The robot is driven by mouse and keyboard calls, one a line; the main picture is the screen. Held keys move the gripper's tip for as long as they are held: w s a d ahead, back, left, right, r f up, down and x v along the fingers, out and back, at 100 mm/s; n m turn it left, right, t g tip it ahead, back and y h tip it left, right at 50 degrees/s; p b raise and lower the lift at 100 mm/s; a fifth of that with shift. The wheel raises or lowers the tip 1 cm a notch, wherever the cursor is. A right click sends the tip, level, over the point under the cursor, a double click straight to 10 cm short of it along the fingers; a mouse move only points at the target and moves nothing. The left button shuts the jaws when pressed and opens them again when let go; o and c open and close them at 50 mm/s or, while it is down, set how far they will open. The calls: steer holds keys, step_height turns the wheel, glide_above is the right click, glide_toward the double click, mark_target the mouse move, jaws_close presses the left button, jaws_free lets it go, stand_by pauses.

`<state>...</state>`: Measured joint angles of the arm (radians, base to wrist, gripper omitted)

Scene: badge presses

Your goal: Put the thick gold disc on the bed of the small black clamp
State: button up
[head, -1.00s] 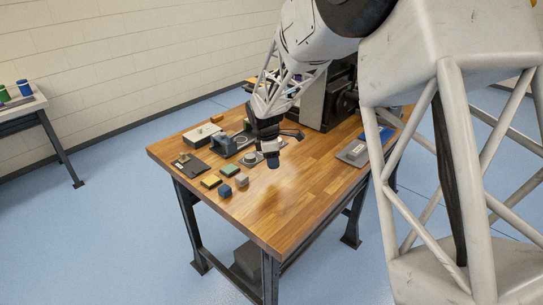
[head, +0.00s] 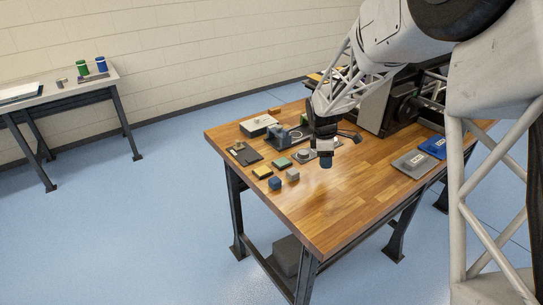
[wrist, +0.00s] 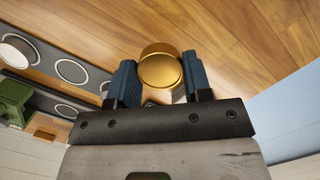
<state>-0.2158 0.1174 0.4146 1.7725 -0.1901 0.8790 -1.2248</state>
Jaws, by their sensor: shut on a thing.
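My gripper (wrist: 160,88) is shut on a thick gold disc (wrist: 160,70), which sits between its two blue-grey fingers in the wrist view. In the head view my gripper (head: 325,160) is above the wooden table, right of the small blocks, and the disc cannot be made out there. A small dark flat item with a raised piece (head: 245,154) lies at the table's left end; it may be the small black clamp, but I cannot tell at this size. No clamp bed is clearly visible.
A blue-grey press-like device (head: 280,138) and a white box (head: 258,125) stand behind small blocks, including a blue cube (head: 275,183). A large dark machine (head: 402,105) stands at the back. Grey (head: 412,162) and blue (head: 433,147) trays lie right. The table's front is clear.

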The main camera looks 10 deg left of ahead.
steer(key=s+a+m, duration=0.1)
steer(key=s+a, duration=0.1)
steer(key=a, duration=0.5)
steer(key=s+a+m, duration=0.2)
steer(key=s+a, duration=0.1)
steer(key=a, duration=0.4)
steer(key=s+a+m, duration=0.1)
steer(key=s+a, duration=0.1)
steer(key=a, duration=0.5)
steer(key=shift+s+a+r+m+g, duration=0.2)
steer(key=shift+s+a+m+g, duration=0.1)
steer(key=shift+s+g, duration=0.1)
steer(key=shift+w, duration=0.2)
glide_above(248, 157)
steer(key=shift+w+a+f, duration=0.2)
steer(key=shift+w+f, duration=0.05)
steer(key=shift+f, duration=0.5)
steer(key=shift+f, duration=0.1)
steer(key=shift+f, duration=1.65)
steer(key=shift+f, duration=0.15)
steer(key=o, duration=0.9)
steer(key=shift+o, duration=0.2)
